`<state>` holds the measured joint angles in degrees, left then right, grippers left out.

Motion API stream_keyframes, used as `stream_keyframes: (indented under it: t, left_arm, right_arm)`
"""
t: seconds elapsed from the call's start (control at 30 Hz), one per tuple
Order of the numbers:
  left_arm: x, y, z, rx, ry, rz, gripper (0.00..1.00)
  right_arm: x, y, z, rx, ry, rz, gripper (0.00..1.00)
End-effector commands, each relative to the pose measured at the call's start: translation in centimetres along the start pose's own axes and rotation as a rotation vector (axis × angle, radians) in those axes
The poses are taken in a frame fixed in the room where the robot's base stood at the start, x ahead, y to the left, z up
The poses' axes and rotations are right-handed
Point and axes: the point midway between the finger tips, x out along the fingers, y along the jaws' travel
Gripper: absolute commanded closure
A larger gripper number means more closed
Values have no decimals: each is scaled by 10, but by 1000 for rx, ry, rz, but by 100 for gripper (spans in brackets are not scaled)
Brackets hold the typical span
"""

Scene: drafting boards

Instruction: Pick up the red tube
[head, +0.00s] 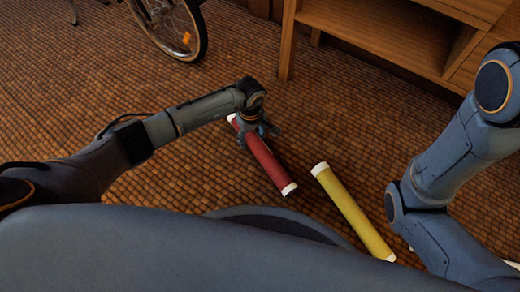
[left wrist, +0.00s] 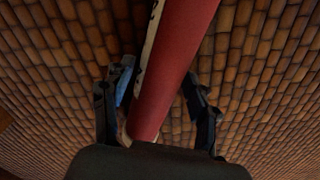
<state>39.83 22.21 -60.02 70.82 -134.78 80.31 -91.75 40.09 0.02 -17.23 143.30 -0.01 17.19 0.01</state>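The red tube (head: 265,158) has white end caps and lies slantwise on the tiled floor, left of the yellow tube. My left gripper (head: 258,131) is over its upper half. In the left wrist view the red tube (left wrist: 174,62) runs between the two fingers of the left gripper (left wrist: 157,78), with a pale, dark-marked strip along its left side. The fingers stand on either side of the tube, with gaps beside it, and look open. Whether a fingertip touches it is unclear. My right arm is at the right; its gripper is not in view.
A yellow tube (head: 352,211) with white caps lies right of the red one, close to my right arm. A wooden shelf unit (head: 380,34) stands at the back right. A bicycle wheel (head: 172,25) is at the upper left. The floor between is clear.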

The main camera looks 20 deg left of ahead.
Motion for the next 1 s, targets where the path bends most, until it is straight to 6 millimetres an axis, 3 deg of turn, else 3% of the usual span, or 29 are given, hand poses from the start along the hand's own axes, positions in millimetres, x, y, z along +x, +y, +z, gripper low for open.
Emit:
stream_keyframes:
  t: [0.03,0.2,0.23,0.57,1.0]
  left_arm:
    - [0,0,0,0,0,0,58]
    - [0,0,0,0,0,0,93]
    - [0,0,0,0,0,1,94]
    - [-4,0,0,-1,0,1,94]
    - [-38,-1,-5,-9,1,1,94]
  right_arm:
    - [0,0,0,0,0,0,60]
    - [0,0,0,0,0,0,60]
    - [0,0,0,0,0,0,60]
    - [3,1,1,0,0,0,60]
    - [28,6,10,-1,-1,0,60]
